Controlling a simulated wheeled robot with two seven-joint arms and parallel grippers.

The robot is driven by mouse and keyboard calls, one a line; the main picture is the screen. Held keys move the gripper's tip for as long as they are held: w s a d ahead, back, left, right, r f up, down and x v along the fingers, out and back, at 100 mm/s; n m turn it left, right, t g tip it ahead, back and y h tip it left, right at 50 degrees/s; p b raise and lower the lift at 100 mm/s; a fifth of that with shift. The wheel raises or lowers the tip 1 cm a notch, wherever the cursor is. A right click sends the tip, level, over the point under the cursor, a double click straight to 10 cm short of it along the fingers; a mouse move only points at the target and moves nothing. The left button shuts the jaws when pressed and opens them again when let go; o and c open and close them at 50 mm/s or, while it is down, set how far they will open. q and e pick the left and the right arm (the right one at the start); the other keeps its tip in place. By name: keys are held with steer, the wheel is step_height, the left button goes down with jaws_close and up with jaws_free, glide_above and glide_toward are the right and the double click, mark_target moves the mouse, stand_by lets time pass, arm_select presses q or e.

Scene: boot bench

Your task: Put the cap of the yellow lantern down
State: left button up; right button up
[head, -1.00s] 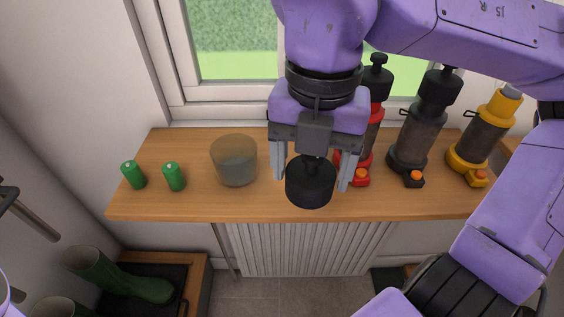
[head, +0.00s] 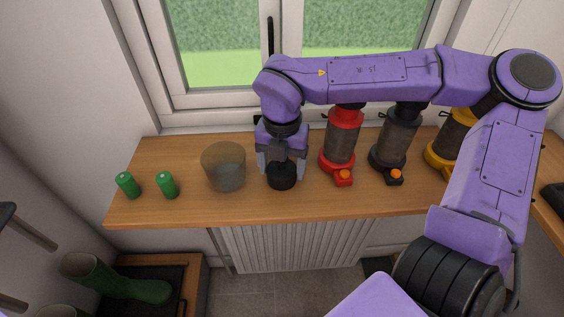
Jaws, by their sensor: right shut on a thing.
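My right gripper (head: 281,172) points down over the wooden bench top and is shut on a round black cap (head: 281,179). The cap is low, at or just above the wood; I cannot tell if it touches. My left gripper is not in view.
A red lantern (head: 341,139) stands just right of the gripper, and a black lantern (head: 393,148) beyond it. A clear jar (head: 225,169) stands close on the left, with two green batteries (head: 166,186) farther left. The bench's front strip (head: 330,206) is bare.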

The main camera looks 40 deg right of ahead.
steer(key=o, duration=1)
steer(key=shift+f, duration=0.1)
step_height(320, 180, up, 12)
steer(key=shift+r, duration=0.2)
